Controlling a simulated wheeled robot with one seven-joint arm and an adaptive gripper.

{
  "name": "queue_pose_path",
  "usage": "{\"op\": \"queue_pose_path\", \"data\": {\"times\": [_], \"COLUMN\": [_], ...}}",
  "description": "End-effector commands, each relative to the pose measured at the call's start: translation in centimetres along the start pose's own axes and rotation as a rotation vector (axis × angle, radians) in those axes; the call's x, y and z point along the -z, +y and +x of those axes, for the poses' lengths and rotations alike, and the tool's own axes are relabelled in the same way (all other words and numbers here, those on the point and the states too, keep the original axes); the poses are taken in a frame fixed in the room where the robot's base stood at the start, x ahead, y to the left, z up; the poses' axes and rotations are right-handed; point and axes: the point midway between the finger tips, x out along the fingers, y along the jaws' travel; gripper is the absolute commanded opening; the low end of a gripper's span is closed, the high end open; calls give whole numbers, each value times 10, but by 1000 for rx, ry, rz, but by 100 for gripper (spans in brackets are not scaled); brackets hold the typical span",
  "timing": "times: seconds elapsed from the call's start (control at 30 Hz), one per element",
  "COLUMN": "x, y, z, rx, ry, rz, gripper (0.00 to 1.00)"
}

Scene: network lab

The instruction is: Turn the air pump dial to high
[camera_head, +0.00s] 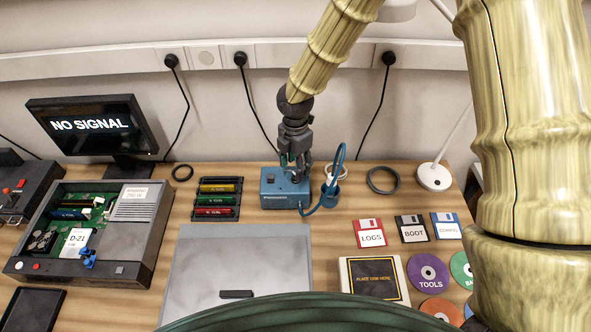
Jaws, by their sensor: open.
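The air pump looks to be the blue box (278,190) on the table near the back wall, with a blue hose curving up on its right. My gripper (294,172) is directly over the top of the box, pointing down, with its fingers at or just above the top face. The dial is not clearly visible; the fingers cover part of the top, and I cannot tell whether they touch it. The dial's setting cannot be read. The gripper is open and I see nothing held in it.
A grey panel (240,275) lies in front. Floppy disks (411,229) and a lamp (434,177) are to the right. Cables hang behind.

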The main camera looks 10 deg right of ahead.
Motion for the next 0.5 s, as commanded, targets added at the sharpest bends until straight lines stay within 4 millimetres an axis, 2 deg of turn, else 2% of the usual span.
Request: {"op": "queue_pose_path", "data": {"times": [0.2,0.5], "x": [0,0], "y": [0,0], "z": [24,38], "rx": [0,-1], "ry": [0,0], "rz": [-3,-1], "gripper": [49,49]}}
